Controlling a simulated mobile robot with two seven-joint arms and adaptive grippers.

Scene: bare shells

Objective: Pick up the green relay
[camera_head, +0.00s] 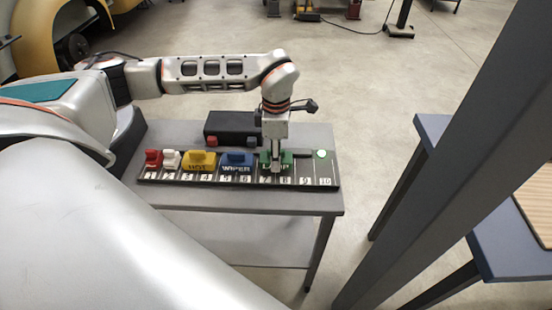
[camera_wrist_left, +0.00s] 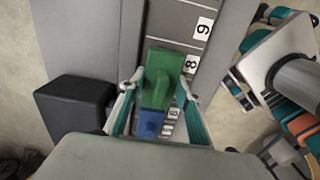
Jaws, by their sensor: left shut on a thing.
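The green relay (camera_head: 287,157) sits at slots 7 and 8 of a black numbered strip (camera_head: 309,173) on a grey table. My left gripper (camera_head: 276,164) reaches down onto it from above. In the left wrist view the fingers (camera_wrist_left: 163,95) are shut on the green relay (camera_wrist_left: 165,64), one on each side of its raised part. The relay looks level with the strip; I cannot tell whether it is lifted off. My right gripper is not in view.
Red (camera_head: 153,158), white (camera_head: 171,159), yellow (camera_head: 199,160) and blue (camera_head: 236,160) blocks stand left of the green relay on the strip. A black box (camera_head: 233,124) stands behind them. A grey post (camera_head: 450,150) rises at the right. Slots 9 and 10 hold no block.

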